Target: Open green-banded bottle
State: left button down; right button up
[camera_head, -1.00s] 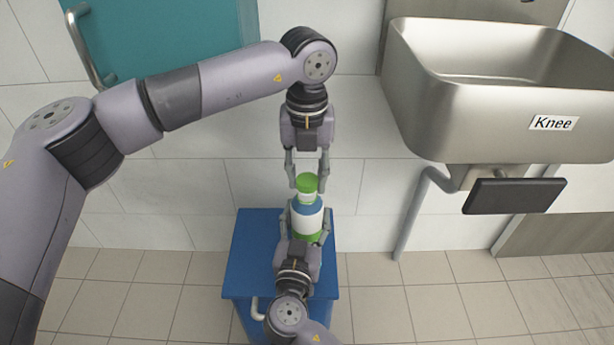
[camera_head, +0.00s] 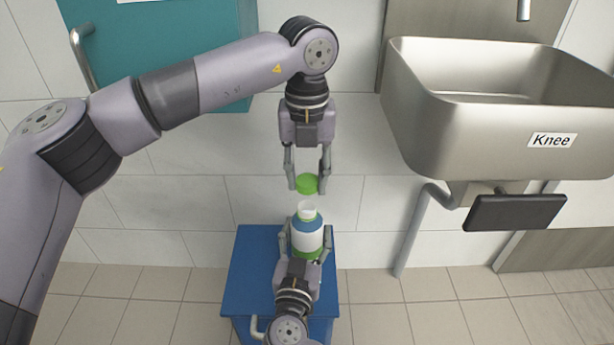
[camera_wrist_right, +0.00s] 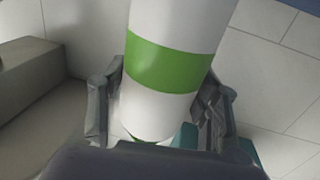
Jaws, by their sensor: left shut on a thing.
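The bottle (camera_head: 306,241) is white with a blue shoulder and a green band. Its white neck (camera_head: 307,212) is bare at the top. The green band (camera_wrist_right: 172,66) shows large in the right wrist view. My left gripper (camera_head: 307,180) points down from above, shut on the green cap (camera_head: 307,186). It holds the cap apart from the bottle, just above the neck. My right gripper (camera_head: 305,246) comes from below in the head view, shut around the bottle's body. In the right wrist view its fingers (camera_wrist_right: 160,105) lie on both sides of the bottle.
A blue table or cart (camera_head: 250,275) stands below the bottle. A steel sink (camera_head: 500,130) with a "Knee" label and a dark knee plate (camera_head: 515,212) hangs at the right. A teal door or panel (camera_head: 150,50) with a handle is at the upper left.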

jog(key=o, duration=0.4)
